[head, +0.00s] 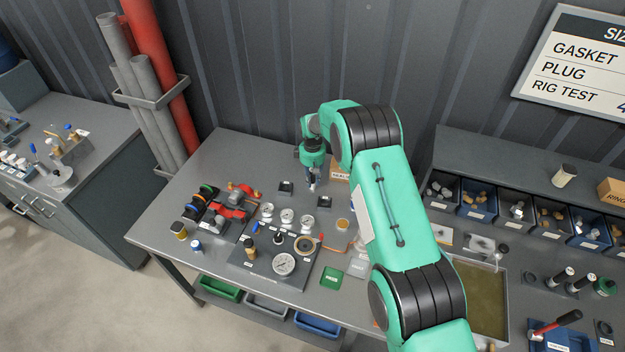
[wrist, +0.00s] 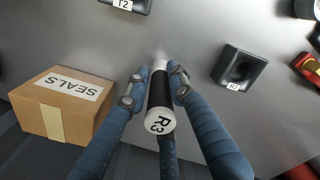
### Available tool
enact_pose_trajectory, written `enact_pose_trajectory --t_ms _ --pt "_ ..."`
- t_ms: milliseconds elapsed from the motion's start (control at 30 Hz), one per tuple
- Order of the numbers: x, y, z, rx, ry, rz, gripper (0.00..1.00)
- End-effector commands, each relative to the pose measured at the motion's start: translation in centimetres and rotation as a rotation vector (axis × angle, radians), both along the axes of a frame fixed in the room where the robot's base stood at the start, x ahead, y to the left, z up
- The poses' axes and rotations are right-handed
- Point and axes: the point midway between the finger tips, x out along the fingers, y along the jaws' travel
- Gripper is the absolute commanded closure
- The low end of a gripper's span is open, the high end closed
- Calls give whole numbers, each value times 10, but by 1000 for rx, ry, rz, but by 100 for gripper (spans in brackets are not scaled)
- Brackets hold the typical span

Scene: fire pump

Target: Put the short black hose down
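The short black hose (wrist: 160,92) has white ends, and the end facing the camera reads R3. My gripper (wrist: 160,72) has blue fingers shut around the hose in the wrist view. In the head view my gripper (head: 312,184) points down over the back of the workbench, and the hose is too small there to make out clearly. A black holder (wrist: 240,66) with a small, hard-to-read label lies apart from the hose, to its right in the wrist view. Another black holder (wrist: 128,5), whose label looks like T2, is at the top edge. Whether the hose touches the bench cannot be told.
A cardboard SEALS box (wrist: 66,103) stands close to the left of my fingers in the wrist view. In the head view, several round gauges, a red valve assembly (head: 238,203) and a dark plate (head: 251,268) crowd the bench front. Bare bench (head: 235,155) lies at back left.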

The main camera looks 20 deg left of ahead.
Motion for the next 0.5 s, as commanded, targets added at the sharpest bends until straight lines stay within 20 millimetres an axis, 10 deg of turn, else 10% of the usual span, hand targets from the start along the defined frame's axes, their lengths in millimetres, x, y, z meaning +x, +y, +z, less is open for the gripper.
enact_pose_trajectory --t_ms 500 --pt "0 0 2 0 0 0 59"
